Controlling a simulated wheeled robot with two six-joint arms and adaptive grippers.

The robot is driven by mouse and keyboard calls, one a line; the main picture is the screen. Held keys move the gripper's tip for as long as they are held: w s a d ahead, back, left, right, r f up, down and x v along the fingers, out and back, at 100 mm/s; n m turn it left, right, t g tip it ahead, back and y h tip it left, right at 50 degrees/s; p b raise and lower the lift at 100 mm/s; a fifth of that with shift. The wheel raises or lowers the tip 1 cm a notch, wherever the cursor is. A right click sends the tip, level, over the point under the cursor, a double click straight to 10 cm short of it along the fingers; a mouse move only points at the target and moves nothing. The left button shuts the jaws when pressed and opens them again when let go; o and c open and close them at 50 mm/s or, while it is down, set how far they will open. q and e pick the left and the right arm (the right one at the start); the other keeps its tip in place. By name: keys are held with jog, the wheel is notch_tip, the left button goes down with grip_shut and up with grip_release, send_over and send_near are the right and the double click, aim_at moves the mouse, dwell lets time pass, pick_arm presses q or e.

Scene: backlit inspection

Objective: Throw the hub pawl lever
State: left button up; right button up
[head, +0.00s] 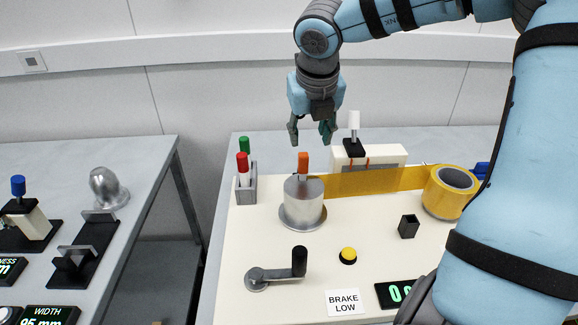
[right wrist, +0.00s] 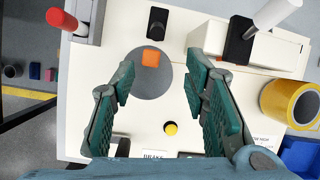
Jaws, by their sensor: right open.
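An orange upright lever (head: 303,161) stands at the far edge of the silver hub (head: 304,203) on the cream board. In the right wrist view the orange lever top (right wrist: 151,58) shows at the far rim of the round grey hub face (right wrist: 152,85). My right gripper (head: 310,134) is open and empty, above and slightly behind the hub, pointing down. In the right wrist view the spread fingers of my right gripper (right wrist: 161,78) frame the hub and lever without touching them. My left gripper is not in view.
A white-tipped lever (head: 353,121) stands right of my gripper; red (head: 242,164) and green (head: 244,145) markers stand left. A yellow tape roll (head: 448,193) feeds its strip toward the hub. A black-handled crank (head: 299,262) and yellow button (head: 348,254) are in front.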

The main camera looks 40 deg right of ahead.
jog(key=x, duration=0.4)
jog(key=b+x, duration=0.1)
jog(key=x, duration=0.4)
jog(key=w+x, duration=0.1)
jog(key=x, duration=0.4)
jog(key=shift+r, duration=0.15)
jog(key=shift+s+a, duration=0.1)
jog(key=shift+c, duration=0.3)
grip_shut()
jog(key=shift+r, duration=0.1)
